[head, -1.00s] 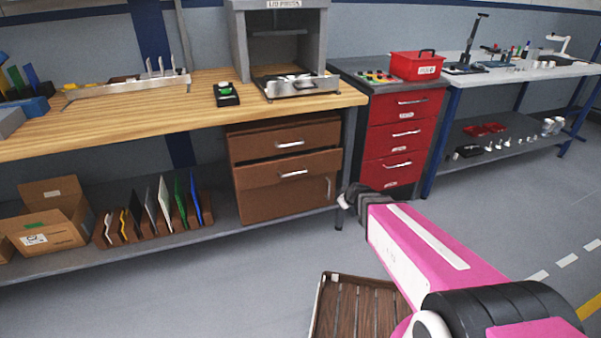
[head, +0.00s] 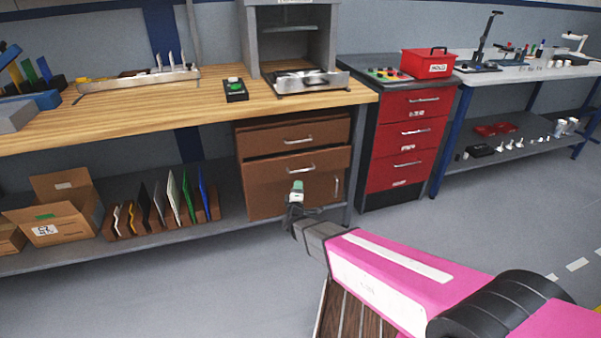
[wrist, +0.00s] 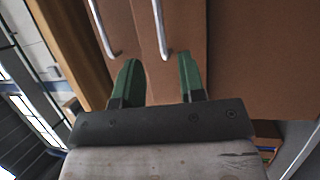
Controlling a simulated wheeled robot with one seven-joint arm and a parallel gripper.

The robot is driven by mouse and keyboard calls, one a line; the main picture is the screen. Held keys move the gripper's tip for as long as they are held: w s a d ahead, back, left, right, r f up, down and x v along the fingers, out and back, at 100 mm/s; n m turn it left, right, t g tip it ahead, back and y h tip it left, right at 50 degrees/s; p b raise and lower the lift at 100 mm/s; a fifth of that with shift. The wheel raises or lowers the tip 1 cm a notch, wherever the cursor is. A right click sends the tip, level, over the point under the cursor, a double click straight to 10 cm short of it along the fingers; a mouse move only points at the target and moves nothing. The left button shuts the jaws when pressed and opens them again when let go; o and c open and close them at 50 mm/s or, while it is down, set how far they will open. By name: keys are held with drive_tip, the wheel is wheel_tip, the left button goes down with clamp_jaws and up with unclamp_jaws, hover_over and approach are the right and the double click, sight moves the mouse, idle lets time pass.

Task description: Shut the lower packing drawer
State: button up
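The brown drawer unit under the wooden bench has an upper drawer (head: 270,137) and a lower packing drawer (head: 262,172), each with a silver bar handle. The lower drawer's front stands out a little, with a dark gap along its top edge. My gripper (head: 297,188) is in front of the unit, just below the lower handle (head: 300,168) in the head view. In the wrist view, my gripper's green fingers (wrist: 160,62) are apart with nothing between them. The lower handle (wrist: 160,28) appears ahead of them; whether they touch the drawer front cannot be told.
A red drawer cabinet (head: 410,135) stands to the right. Upright coloured panels (head: 165,205) and a cardboard box (head: 55,210) are on the low shelf at left. A slatted wooden piece (head: 350,315) is below my arm.

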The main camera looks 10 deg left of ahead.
sight(300, 171)
drive_tip(key=x, duration=1)
drive_tip(key=shift+w, duration=0.3)
clamp_jaws()
